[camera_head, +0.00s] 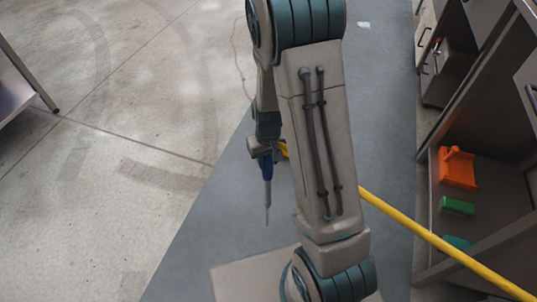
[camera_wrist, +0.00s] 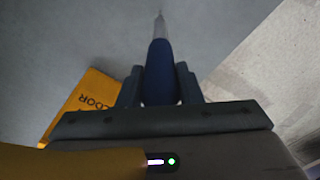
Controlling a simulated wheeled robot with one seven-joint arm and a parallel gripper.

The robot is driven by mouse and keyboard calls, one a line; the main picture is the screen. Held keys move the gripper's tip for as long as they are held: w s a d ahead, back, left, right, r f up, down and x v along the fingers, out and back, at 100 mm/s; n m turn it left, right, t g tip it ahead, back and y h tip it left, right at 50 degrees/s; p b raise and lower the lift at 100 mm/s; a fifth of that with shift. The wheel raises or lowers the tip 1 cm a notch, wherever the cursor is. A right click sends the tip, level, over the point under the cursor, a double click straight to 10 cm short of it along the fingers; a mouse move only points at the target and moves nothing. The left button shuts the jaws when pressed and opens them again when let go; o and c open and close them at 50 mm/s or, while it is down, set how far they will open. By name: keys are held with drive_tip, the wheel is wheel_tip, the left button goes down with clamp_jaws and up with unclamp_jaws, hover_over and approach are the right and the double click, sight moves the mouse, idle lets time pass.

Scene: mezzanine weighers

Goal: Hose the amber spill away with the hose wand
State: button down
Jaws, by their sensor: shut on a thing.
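My gripper (camera_head: 264,150) hangs low left of my arm's links and is shut on the hose wand (camera_head: 267,190). The wand has a dark blue grip and a thin grey nozzle pointing down toward the floor. In the wrist view the wand (camera_wrist: 158,70) stands between the two fingers of my gripper (camera_wrist: 159,88), its nozzle pointing away from the camera. A yellow hose-like line (camera_head: 440,245) runs from the lower right and passes behind my arm toward the gripper. I cannot make out an amber spill in either view.
An open cabinet at right holds an orange item (camera_head: 458,168) and a green block (camera_head: 457,206). A metal table (camera_head: 15,85) stands at far left. A small pale patch (camera_head: 363,25) lies on the grey floor strip. A yellow lettered panel (camera_wrist: 82,108) shows beside the wand.

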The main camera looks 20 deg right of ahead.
sight(269, 180)
drive_tip(key=shift+s+f, duration=0.45)
drive_tip(key=shift+s, duration=0.1)
wheel_tip(269, 180, down, 6)
drive_tip(key=b, duration=0.5)
drive_tip(key=shift+r, duration=0.15)
drive_tip(key=shift+w+r, duration=0.1)
